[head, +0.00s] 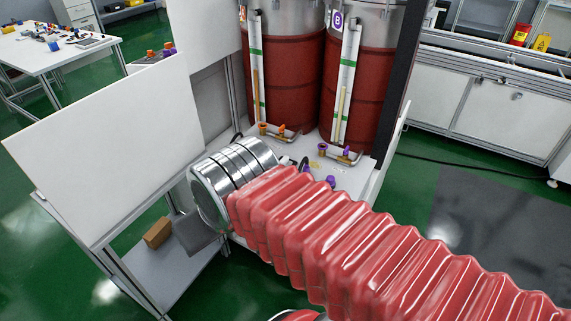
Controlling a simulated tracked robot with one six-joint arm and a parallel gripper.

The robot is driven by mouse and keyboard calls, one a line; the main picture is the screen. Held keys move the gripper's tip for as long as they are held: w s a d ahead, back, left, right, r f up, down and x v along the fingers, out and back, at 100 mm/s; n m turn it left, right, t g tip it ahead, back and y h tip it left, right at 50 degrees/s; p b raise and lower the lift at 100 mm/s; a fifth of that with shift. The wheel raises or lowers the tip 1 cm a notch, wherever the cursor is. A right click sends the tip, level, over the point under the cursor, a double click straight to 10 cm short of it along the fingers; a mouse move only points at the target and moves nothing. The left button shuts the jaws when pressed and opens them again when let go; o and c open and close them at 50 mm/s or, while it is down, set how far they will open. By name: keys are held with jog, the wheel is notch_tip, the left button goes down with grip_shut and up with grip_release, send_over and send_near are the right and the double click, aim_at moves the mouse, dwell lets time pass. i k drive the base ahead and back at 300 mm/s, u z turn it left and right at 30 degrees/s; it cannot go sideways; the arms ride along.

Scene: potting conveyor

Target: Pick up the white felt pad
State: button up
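I cannot make out a white felt pad in the head view. The large white surfaces there look like flat panels and worktops. My gripper is not in view. My red ribbed arm with its silver end section crosses the lower right and covers the front of the white bench (320,163). What lies behind the arm is hidden.
Two red-brown tanks (285,85) (358,100) stand at the back of the bench, with small orange and purple fittings (322,149) at their feet. A white panel (105,145) stands at left. A brown box (157,232) sits on the lower shelf.

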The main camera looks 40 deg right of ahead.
aim_at(284, 161)
jog(key=z, duration=0.2)
jog(key=i, duration=1)
jog(key=z, duration=0.05)
